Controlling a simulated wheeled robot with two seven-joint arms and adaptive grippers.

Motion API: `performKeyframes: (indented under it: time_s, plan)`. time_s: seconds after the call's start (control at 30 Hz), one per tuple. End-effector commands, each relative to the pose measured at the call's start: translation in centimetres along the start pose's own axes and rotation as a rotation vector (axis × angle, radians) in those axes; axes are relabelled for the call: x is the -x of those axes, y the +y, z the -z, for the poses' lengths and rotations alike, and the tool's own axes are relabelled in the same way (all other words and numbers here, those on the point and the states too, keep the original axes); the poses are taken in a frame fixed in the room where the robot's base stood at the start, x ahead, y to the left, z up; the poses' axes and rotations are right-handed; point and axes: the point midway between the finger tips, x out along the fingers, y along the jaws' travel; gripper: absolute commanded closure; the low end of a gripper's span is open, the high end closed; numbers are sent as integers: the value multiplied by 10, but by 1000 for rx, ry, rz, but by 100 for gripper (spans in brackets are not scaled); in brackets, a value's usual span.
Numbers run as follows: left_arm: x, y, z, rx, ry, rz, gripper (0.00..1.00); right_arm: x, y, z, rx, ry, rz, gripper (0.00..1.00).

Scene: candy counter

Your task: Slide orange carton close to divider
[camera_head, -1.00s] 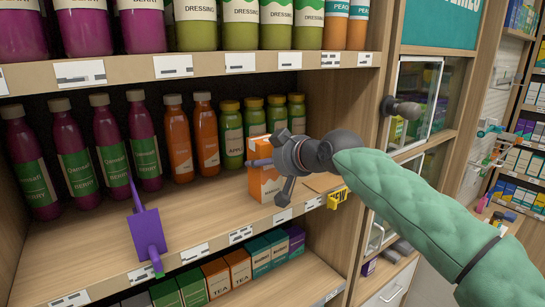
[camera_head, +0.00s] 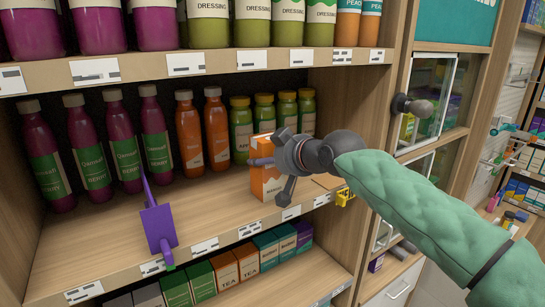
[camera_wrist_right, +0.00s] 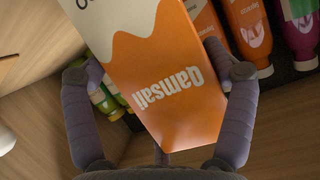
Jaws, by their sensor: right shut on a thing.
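The orange carton (camera_head: 265,182) with a white top stands upright on the middle shelf near its front edge. My right gripper (camera_head: 258,160) reaches in from the right and partly covers it. In the right wrist view, its two fingers (camera_wrist_right: 165,85) are on either side of the carton (camera_wrist_right: 165,75), shut on it. A purple divider (camera_head: 158,229) stands at the front edge of the shelf, left of the carton. A clear gap of bare shelf lies between carton and divider. My left gripper is not seen.
Orange bottles (camera_head: 189,140), green jars (camera_head: 241,130) and dark berry bottles (camera_head: 88,150) stand in rows behind. The wooden side wall (camera_head: 345,110) is on the right. A yellow tag (camera_head: 345,196) hangs at the shelf edge. Smaller boxes (camera_head: 224,270) fill the shelf below.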

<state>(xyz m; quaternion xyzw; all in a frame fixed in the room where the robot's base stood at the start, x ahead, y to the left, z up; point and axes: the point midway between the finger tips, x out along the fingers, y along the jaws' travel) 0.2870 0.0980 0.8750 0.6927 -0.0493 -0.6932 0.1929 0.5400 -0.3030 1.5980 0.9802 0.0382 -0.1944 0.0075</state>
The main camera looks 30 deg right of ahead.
Motion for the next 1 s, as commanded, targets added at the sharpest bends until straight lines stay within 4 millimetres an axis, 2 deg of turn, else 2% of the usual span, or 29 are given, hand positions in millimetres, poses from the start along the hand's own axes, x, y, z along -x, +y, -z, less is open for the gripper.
performKeyframes:
  time_s: [1.0]
  plan:
    - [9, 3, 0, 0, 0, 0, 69, -2, -34, -3, 2, -7, 3, 59]
